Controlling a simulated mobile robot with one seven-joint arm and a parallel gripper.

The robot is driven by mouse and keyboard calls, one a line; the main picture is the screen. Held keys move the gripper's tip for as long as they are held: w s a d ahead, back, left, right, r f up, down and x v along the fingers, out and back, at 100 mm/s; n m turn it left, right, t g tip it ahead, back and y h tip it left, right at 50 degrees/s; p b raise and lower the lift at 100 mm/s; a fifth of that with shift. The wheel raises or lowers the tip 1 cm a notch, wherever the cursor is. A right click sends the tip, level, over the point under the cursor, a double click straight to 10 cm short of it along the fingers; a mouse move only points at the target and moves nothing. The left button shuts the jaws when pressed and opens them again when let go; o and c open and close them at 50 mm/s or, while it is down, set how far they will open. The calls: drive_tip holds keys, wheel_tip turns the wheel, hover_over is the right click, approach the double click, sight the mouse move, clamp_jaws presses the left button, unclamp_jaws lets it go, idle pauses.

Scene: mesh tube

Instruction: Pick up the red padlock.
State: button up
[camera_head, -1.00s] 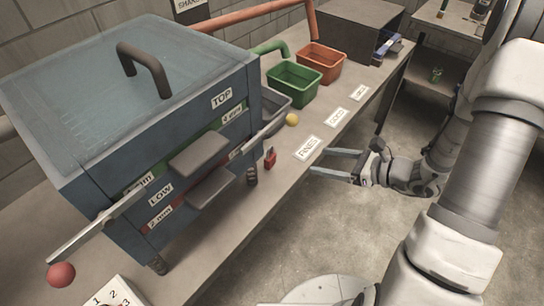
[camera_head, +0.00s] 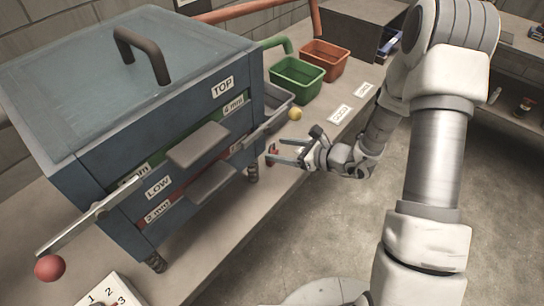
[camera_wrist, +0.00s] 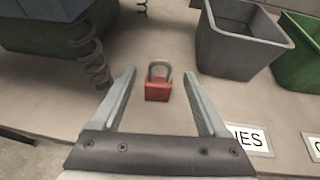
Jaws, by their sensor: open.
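The red padlock (camera_wrist: 158,90) stands upright on the bench with its grey shackle up, ahead of my gripper in the wrist view. In the head view the padlock (camera_head: 273,149) shows only as a small red patch by the fingertips, mostly hidden. My gripper (camera_wrist: 160,80) is open. Its two fingers reach along the left and right of the padlock, with a gap on each side, and it is empty. In the head view my gripper (camera_head: 269,151) is over the bench, pointing left toward the machine's front leg.
The blue sieve machine (camera_head: 100,150) with its spring leg (camera_wrist: 92,60) stands close on the left. A grey bin (camera_wrist: 235,45), a green bin (camera_head: 297,76) and an orange bin (camera_head: 324,59) stand farther along. Bare bench (camera_head: 235,222) lies in front.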

drive_tip(key=shift+w+a+f, duration=0.2)
drive_tip(key=shift+w+a, duration=0.05)
drive_tip(key=shift+a, duration=0.15)
clamp_jaws()
drive_tip(key=shift+r, duration=0.15)
